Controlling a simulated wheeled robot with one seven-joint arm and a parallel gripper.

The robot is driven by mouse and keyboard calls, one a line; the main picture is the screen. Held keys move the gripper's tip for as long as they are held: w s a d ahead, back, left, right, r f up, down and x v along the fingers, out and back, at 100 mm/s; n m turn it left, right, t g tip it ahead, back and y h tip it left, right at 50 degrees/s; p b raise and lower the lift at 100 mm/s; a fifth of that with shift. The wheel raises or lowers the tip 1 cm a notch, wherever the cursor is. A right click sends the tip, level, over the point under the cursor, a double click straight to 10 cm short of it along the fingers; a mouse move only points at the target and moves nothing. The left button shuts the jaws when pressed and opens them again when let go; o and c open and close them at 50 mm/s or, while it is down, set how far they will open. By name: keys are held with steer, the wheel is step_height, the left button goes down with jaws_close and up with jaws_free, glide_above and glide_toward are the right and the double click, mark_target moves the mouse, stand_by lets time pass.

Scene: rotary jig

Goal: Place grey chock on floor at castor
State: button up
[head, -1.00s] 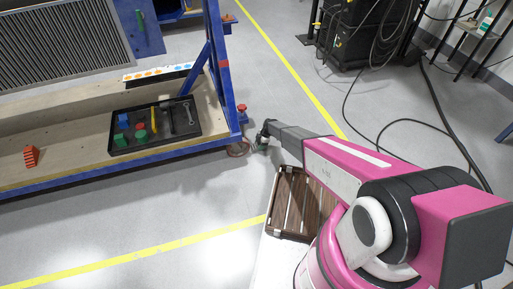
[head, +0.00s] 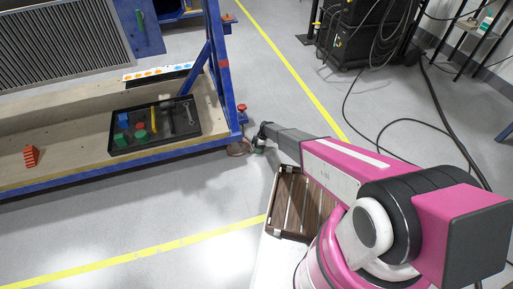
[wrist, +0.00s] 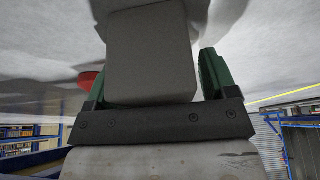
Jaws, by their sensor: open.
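In the wrist view a grey block, likely the grey chock (wrist: 150,62), stands between the two green fingers of my gripper (wrist: 155,80). My gripper is open, with a visible gap between the block and the right finger; contact on the left is unclear. In the head view my gripper (head: 259,149) is low beside the blue frame's near right corner. A small brownish round part, likely the castor (head: 238,149), is just left of my gripper at floor level. The chock cannot be made out in the head view. A red part (wrist: 88,80) shows behind the left finger.
The blue frame (head: 100,165) carries a wooden deck with a black tool tray (head: 155,146) and an orange-red ribbed block (head: 31,156). A brown slatted crate (head: 287,204) is below my arm. Floor in front is clear.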

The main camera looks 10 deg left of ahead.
steer(key=v, duration=1.2)
steer(key=shift+r, duration=0.15)
steer(key=s+d+r+m+t+h, duration=0.1)
steer(key=s+d+r+m, duration=0.35)
steer(key=d+r, duration=0.6)
steer(key=s+d+r+m, duration=0.4)
steer(key=d+r+m, duration=0.2)
steer(key=d+r, duration=0.5)
steer(key=s+d+r+m+t+h, duration=0.1)
steer(key=s+d+r+m+h, duration=0.1)
steer(key=s+d+r+m, duration=1.2)
steer(key=s+d+r, duration=0.4)
steer(key=d+r, duration=0.1)
steer(key=r, duration=0.2)
steer(key=shift+s+h, duration=0.25)
steer(key=shift+h, duration=0.15)
steer(key=shift+f, duration=0.1)
